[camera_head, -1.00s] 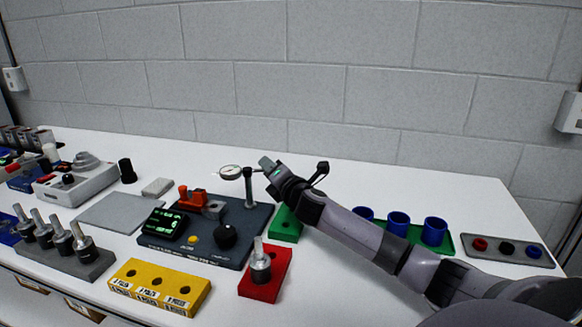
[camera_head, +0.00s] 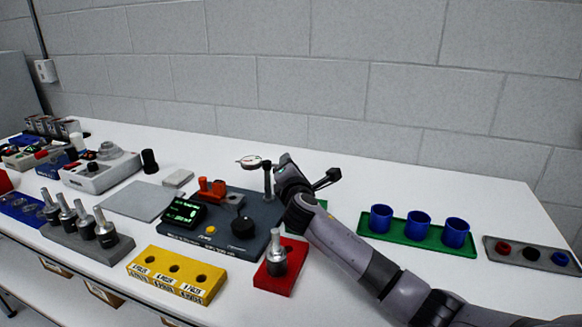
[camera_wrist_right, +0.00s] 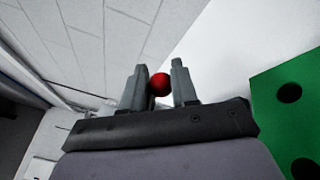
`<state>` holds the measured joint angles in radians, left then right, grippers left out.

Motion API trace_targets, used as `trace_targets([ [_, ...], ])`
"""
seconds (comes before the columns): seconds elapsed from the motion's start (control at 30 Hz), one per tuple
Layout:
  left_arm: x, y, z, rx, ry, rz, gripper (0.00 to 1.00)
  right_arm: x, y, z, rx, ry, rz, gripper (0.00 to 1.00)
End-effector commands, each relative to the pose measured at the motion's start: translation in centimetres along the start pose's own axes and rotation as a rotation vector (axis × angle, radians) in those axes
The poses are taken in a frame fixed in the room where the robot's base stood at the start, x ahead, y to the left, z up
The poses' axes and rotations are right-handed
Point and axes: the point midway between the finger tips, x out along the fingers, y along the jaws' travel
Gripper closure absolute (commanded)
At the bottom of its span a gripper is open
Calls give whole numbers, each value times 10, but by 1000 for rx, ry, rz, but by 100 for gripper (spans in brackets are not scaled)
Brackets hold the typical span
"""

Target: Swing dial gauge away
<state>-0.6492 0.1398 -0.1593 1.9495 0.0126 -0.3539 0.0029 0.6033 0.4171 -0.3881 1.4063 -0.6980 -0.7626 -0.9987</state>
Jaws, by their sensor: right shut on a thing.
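The dial gauge (camera_head: 249,161) has a round white face. In the head view it sits on an arm at the top of a grey post (camera_head: 268,182), at the back right of a dark base (camera_head: 222,228). My right gripper (camera_head: 281,163) is just right of the post top. In the right wrist view its two fingers (camera_wrist_right: 158,82) are shut on a small red ball (camera_wrist_right: 159,84). What the ball is fixed to is hidden there. My left gripper is not in view.
A red block (camera_head: 278,279) and yellow block (camera_head: 177,275) stand in front. A green tray (camera_head: 418,236) with blue cups is at right. A green block (camera_wrist_right: 285,115) lies beside my wrist.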

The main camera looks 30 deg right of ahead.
Motion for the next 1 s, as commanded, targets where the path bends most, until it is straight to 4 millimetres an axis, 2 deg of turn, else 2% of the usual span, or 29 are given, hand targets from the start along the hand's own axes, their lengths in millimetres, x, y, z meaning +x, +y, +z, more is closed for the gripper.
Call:
trace_targets([
  [0.13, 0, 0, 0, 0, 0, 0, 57, 0, 0, 0, -4, 1, 0, 100],
  [0.17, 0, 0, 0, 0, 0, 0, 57, 0, 0, 0, -4, 1, 0, 65],
  [0.2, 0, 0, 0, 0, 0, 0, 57, 0, 0, 0, -4, 1, 0, 52],
  [0.23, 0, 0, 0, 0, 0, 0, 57, 0, 0, 0, -3, 1, 0, 48],
  [0.6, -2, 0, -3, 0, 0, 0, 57, -4, 0, 0, -1, 3, 0, 48],
  [1.0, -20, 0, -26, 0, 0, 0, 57, -55, 2, 1, -2, 4, 0, 48],
])
